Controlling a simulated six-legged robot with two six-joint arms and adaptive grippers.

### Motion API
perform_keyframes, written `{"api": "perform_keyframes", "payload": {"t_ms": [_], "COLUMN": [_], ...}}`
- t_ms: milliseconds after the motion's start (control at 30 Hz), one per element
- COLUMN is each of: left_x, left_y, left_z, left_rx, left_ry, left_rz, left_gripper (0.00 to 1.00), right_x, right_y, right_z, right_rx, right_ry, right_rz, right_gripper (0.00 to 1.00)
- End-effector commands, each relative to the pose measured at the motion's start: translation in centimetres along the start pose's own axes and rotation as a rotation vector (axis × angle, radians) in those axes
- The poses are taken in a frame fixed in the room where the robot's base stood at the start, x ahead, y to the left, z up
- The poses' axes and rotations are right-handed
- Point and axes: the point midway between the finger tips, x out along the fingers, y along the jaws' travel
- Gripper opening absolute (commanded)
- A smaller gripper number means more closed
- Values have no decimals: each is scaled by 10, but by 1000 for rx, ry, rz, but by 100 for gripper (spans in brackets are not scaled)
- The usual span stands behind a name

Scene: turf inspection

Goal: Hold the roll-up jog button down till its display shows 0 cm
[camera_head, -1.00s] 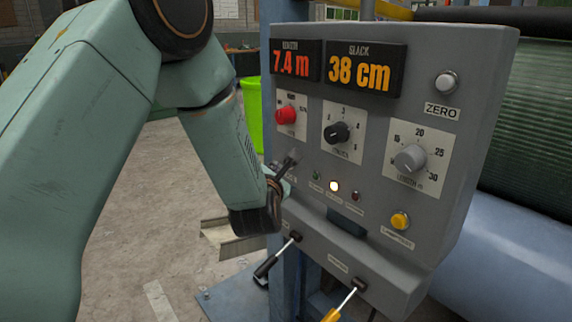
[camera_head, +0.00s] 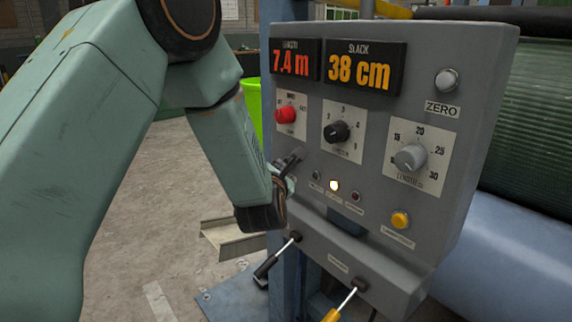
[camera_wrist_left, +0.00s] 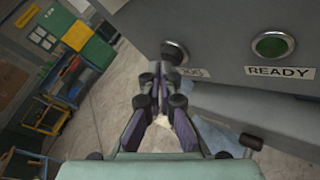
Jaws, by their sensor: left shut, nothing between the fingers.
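The grey control panel (camera_head: 370,120) stands in the middle of the head view. Its slack display (camera_head: 362,68) reads 38 cm, and the length display (camera_head: 295,61) reads 7.4 m. My left gripper (camera_head: 297,155) is shut and empty, its tips close to the panel's left part below the red knob. In the left wrist view, the shut fingertips (camera_wrist_left: 157,72) are just left of and below a dark round button (camera_wrist_left: 175,51). Its label is partly hidden by the fingers. Whether the tips touch it, I cannot tell. My right gripper is out of view.
A green lamp (camera_wrist_left: 273,45) marked READY sits right of the dark button. Below the panel face are two levers, one black-handled (camera_head: 266,267) and one yellow-handled (camera_head: 340,306).

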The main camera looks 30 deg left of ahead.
Motion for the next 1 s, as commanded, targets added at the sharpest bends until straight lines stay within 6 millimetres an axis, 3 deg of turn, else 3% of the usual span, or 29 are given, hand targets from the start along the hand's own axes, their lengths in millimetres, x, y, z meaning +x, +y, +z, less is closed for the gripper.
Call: {"api": "perform_keyframes", "payload": {"t_ms": [1000], "left_x": [6], "left_y": [-4], "left_z": [4], "left_rx": [1], "left_ry": [-1], "left_rz": [0], "left_gripper": [0], "right_x": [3], "right_y": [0], "right_z": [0], "right_rx": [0], "right_ry": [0], "right_rz": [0], "right_gripper": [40]}}
